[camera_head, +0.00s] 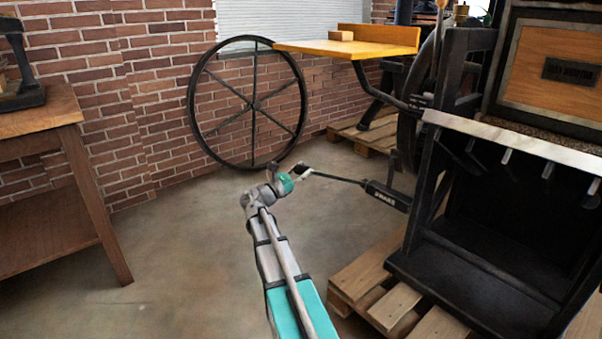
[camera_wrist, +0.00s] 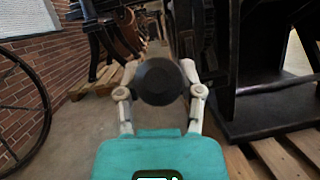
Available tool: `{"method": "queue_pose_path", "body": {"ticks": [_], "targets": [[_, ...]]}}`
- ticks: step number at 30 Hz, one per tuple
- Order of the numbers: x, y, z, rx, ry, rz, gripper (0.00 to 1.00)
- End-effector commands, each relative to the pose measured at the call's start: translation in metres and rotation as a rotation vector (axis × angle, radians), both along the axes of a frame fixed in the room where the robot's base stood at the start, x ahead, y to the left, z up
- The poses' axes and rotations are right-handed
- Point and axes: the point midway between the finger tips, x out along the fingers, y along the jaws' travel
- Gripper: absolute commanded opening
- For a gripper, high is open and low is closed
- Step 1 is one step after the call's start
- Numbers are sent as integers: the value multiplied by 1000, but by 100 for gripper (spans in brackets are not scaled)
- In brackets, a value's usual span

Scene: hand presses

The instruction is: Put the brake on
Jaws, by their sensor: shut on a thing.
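The brake lever is a thin dark rod (camera_head: 338,178) that runs left from a black labelled block (camera_head: 385,195) on the dark press (camera_head: 437,150). The label is too small to read surely. My gripper (camera_head: 302,172) is at the rod's left, free end, low beside the press. In the wrist view my gripper (camera_wrist: 160,75) has its two pale fingers on either side of a dark round knob (camera_wrist: 158,85), shut on it. The knob hides what lies straight behind it.
The press stands on a wooden pallet (camera_head: 355,275), with a yellow-topped board (camera_head: 345,48) jutting out above. A large spoked wheel (camera_head: 190,105) leans by the brick wall. A wooden table (camera_head: 45,125) stands at left. The concrete floor (camera_head: 180,270) between is clear.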

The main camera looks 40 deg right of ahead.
Motion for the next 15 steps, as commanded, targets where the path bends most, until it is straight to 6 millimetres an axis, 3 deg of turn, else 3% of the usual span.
{"method": "queue_pose_path", "body": {"ticks": [5,6,11,15], "targets": [[-1,0,0,0,-3,-1,0],[-1,0,0,0,-3,-1,52],[0,1,0,1,-2,1,82],[0,1,0,2,-2,1,84]]}}
